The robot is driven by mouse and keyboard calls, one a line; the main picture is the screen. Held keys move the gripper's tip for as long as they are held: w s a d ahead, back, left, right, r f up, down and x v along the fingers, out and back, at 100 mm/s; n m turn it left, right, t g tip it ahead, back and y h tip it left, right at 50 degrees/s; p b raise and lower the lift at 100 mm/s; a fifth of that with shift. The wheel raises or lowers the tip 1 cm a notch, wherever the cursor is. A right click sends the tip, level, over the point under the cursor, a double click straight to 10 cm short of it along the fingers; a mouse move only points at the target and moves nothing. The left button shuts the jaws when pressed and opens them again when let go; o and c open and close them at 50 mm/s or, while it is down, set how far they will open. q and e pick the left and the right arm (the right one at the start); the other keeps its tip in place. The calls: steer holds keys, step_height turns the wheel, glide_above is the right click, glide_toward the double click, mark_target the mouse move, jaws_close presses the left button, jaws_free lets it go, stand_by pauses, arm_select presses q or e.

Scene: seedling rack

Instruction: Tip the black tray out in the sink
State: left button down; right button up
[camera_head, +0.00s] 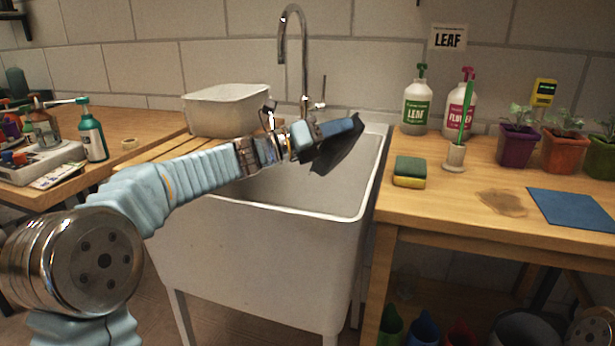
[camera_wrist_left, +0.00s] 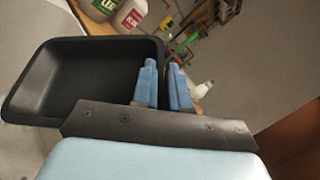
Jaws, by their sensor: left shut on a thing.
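The black tray (camera_head: 340,152) is held in the air over the right part of the white sink (camera_head: 262,240), steeply tilted in the head view. My left gripper (camera_head: 330,130) reaches over the sink from the left and is shut on the tray's edge. In the left wrist view, the tray (camera_wrist_left: 85,78) lies left of the blue fingers (camera_wrist_left: 163,86), with its rim at them. Its visible inside looks dark and empty. In the head view my gripper and the tilt hide the tray's inside. My right gripper is not in view.
A tall metal faucet (camera_head: 304,60) rises behind the sink, near my left gripper. A white basin (camera_head: 227,108) stands at the back left. The right bench holds a sponge (camera_head: 409,171), bottles (camera_head: 416,107), potted plants and a blue mat (camera_head: 572,209).

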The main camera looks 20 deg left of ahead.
arm_select(q)
steer(key=shift+s+d+f+m+g+y, duration=0.2)
steer(key=shift+d+f+m, duration=0.25)
steer(key=shift+d, duration=0.15)
steer(key=shift+s+d+f+m+g+y, duration=0.1)
steer(key=shift+d+f+m+y, duration=0.15)
steer(key=shift+d+m, duration=0.25)
steer(key=d+m+p, duration=0.1)
steer(key=s+d+g+y+p, duration=0.1)
steer(key=d+p, duration=0.1)
steer(key=d+m+p, duration=0.1)
steer(key=d, duration=0.1)
steer(key=shift+s+d+r+m, duration=0.15)
steer(key=shift+m, duration=0.2)
steer(key=d+m+y, duration=0.1)
steer(key=d, duration=0.1)
steer(key=s+d+m, duration=0.1)
steer(key=d, duration=0.1)
steer(key=d+g+y, duration=0.1)
steer(key=d, duration=0.1)
steer(key=shift+s+d+r+m+y, duration=0.2)
steer(key=shift+s+d+m+y, duration=0.1)
steer(key=shift+m+y, duration=0.1)
steer(key=shift+s+d+m+y, duration=0.2)
steer(key=shift+d+m+y, duration=0.35)
steer(key=shift+d, duration=0.25)
